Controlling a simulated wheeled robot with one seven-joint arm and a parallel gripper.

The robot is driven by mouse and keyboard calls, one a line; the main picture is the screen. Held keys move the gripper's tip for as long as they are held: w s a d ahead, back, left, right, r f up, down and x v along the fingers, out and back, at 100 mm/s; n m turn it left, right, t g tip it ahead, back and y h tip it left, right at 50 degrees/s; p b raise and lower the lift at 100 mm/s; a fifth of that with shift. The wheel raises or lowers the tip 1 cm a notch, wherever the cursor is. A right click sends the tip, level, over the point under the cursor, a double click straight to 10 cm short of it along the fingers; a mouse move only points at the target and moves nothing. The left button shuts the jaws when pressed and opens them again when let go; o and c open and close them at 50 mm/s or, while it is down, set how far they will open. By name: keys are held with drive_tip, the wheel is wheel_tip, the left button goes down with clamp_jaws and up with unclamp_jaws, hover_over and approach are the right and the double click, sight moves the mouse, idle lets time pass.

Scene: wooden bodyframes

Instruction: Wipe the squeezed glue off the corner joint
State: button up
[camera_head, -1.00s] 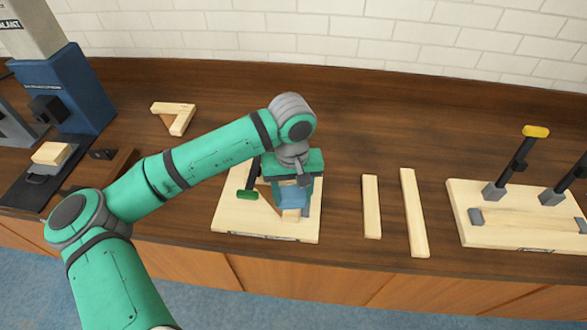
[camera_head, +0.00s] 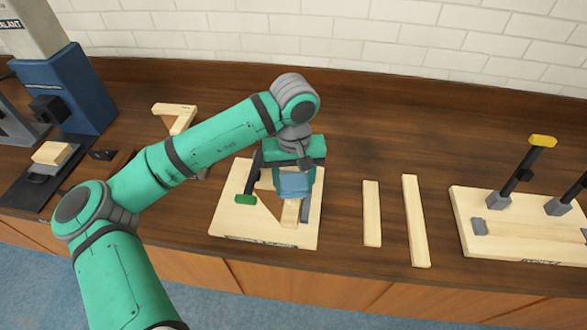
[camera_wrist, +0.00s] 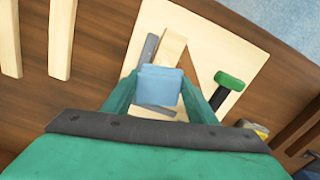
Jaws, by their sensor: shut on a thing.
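My gripper (camera_head: 293,186) is over the pale wooden jig board (camera_head: 231,217) in the middle of the bench. It is shut on a light blue cloth or sponge (camera_head: 293,184), which also shows between the fingers in the wrist view (camera_wrist: 160,84). Under and beside it lies a corner frame, with one pale wooden bar (camera_head: 290,214) sticking out toward the front edge; the same bar shows in the wrist view (camera_wrist: 173,45). The blue pad and gripper cover the corner joint. I cannot see glue, nor tell whether the pad touches the wood.
A green-handled clamp (camera_head: 246,198) stands on the board, left of my gripper. Two loose bars (camera_head: 372,213) (camera_head: 416,220) lie to the right. A clamp board (camera_head: 470,245) stands further right. A joined corner piece (camera_head: 178,116) lies behind my arm, near a blue machine (camera_head: 70,90).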

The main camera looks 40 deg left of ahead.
sight(293, 186)
drive_tip(key=shift+s+r, duration=0.15)
drive_tip(key=shift+r, duration=2.4)
